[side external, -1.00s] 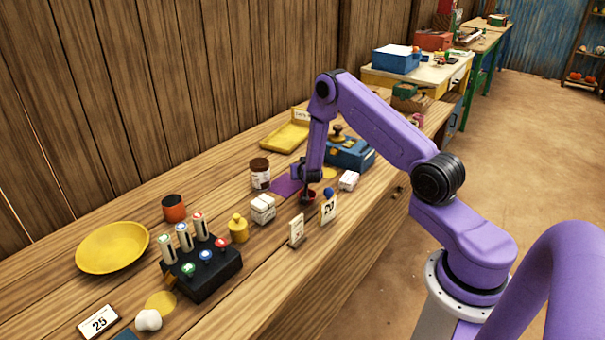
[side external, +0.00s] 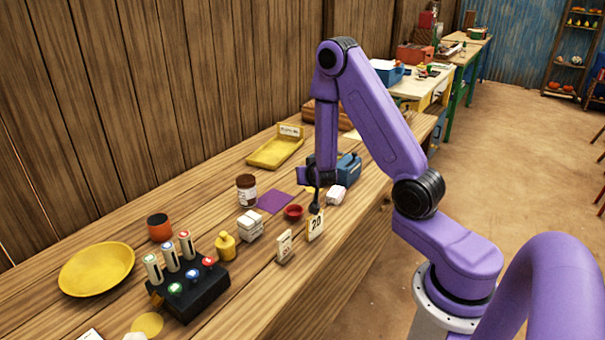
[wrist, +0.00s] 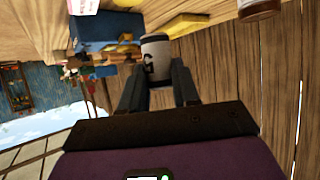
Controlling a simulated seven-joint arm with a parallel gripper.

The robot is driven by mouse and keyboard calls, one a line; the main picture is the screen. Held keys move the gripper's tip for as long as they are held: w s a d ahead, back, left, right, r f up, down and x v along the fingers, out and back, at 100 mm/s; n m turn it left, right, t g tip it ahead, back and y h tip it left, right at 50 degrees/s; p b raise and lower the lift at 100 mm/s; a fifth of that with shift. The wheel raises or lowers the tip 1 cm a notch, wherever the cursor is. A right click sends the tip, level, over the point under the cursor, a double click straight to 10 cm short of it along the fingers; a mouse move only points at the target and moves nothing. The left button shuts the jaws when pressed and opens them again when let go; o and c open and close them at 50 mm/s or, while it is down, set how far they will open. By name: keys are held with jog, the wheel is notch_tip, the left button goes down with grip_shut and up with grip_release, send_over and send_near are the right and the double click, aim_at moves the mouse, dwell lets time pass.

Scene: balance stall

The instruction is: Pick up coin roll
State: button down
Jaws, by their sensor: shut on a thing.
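My gripper (wrist: 158,70) is shut on the coin roll (wrist: 156,52), a pale cylinder with a dark end and a black mark, which shows between the two fingers in the wrist view. In the side external view my gripper (side external: 315,203) points down over the front part of the counter, just right of a small red dish (side external: 293,212) and behind the "20" card (side external: 315,226). The roll cannot be made out clearly there; only a dark shape shows at the fingertips.
Left are a purple mat (side external: 274,201), a brown-lidded jar (side external: 246,191), white packets (side external: 250,226), a yellow weight (side external: 225,246) and a black stand (side external: 190,292) with several upright tubes. A yellow tray (side external: 274,152) lies behind.

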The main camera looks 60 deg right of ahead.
jog(key=shift+s+a+r, duration=0.2)
jog(key=shift+s+r, duration=0.05)
jog(key=shift+s, duration=0.15)
jog(key=shift+s+a+r, duration=0.15)
jog(key=shift+s+r, duration=0.05)
jog(key=shift+s, duration=0.2)
